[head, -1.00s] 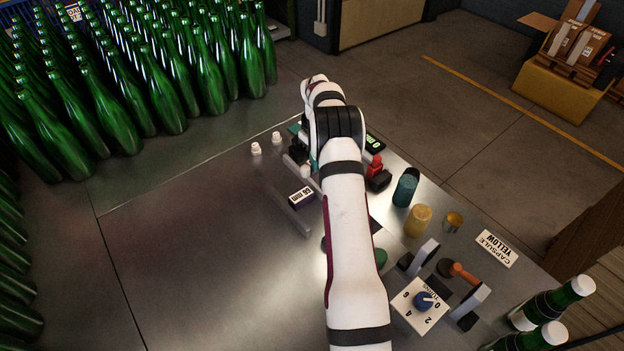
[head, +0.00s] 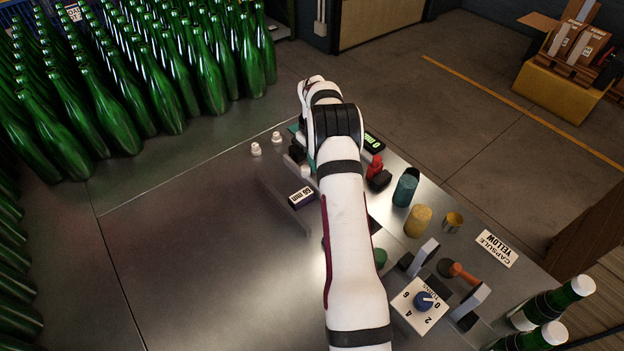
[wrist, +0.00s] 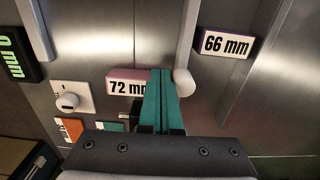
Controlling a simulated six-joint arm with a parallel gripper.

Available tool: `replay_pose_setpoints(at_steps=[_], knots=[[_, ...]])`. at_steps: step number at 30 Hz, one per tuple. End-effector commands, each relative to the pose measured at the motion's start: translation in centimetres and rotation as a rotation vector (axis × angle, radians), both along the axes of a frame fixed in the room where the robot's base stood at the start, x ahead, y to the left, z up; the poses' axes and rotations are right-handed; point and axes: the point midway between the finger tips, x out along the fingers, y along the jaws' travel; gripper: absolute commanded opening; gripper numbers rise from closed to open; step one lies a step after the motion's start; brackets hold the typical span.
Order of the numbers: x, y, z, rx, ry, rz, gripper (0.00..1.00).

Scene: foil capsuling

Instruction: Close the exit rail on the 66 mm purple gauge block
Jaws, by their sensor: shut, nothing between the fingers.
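The 66 mm purple gauge block (wrist: 225,43) lies flat in the wrist view, label up. It also shows left of my arm in the head view (head: 301,197). A pale grey rail (wrist: 188,35) with a rounded white end runs along the block's left side in the wrist view. It looks close to the block; I cannot tell whether they touch. Another straight metal strip (wrist: 272,52) runs to the block's right. My gripper (wrist: 162,75) has its teal fingers together and empty, just left of the rail's rounded end.
A 72 mm purple block (wrist: 122,82) lies by my fingers, partly hidden. A green display (wrist: 14,60), a white knob (wrist: 68,100) and another rail (wrist: 35,28) stand farther left. The head view shows green bottles (head: 150,90) at upper left and bare tabletop at lower left.

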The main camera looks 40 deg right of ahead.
Motion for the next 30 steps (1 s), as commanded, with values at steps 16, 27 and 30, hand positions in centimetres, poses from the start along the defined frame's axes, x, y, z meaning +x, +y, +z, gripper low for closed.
replay_pose_setpoints(at_steps=[16,27,30], knots=[[0.0,1.2,0.0,0.001,0.001,0.001,0.0],[0.0,1.9,0.0,0.001,0.001,0.0,0.0],[0.0,2.1,0.0,0.001,0.001,0.001,0.0]])
